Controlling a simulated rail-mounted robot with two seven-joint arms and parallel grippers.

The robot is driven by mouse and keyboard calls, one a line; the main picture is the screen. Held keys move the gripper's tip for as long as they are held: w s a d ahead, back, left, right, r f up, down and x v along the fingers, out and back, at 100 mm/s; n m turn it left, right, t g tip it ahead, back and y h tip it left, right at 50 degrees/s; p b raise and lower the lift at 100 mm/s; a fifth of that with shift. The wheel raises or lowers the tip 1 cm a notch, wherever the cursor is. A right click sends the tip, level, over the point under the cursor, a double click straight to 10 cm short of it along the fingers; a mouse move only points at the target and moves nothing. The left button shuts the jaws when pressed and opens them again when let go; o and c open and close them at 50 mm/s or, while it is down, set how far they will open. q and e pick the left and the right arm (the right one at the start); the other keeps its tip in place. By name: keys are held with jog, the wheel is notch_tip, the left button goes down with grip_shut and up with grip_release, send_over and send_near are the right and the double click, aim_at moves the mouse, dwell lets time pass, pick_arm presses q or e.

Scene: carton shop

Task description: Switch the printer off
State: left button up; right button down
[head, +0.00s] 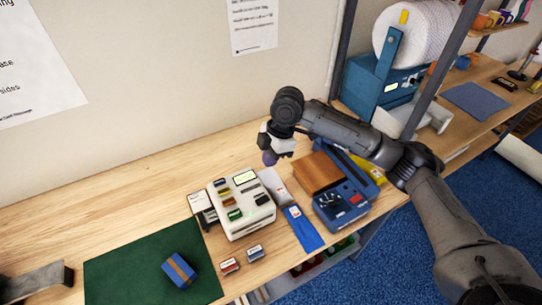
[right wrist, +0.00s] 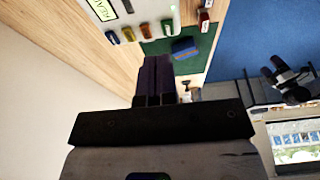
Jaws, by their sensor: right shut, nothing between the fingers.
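The white printer (head: 240,203) stands on the wooden bench, with a small display and several coloured keys on its top. Part of it also shows at the top of the right wrist view (right wrist: 146,12), with the lit display and a row of coloured keys. My right gripper (head: 270,158), with purple fingertips, is shut and empty above the bench, behind and a little right of the printer, not touching it. Its fingers also show in the right wrist view (right wrist: 155,78). A dark shape that looks like my left gripper (right wrist: 287,78) is at the right there; its jaws are unclear.
A green mat (head: 120,267) with a blue box (head: 180,269) lies left of the printer. Small red and blue items lie at the front edge. Bench behind the printer is clear.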

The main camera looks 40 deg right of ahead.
pick_arm(q)
jog(key=shift+a+r, duration=0.15)
jog(key=shift+r, duration=0.25)
pick_arm(e)
jog(key=a+v, duration=0.2)
jog(key=v, duration=0.9)
jog(key=shift+w+r, duration=0.25)
jog(key=shift+r, duration=0.45)
pick_arm(q)
jog(key=shift+d, duration=0.2)
pick_arm(e)
jog(key=shift+d, duration=0.15)
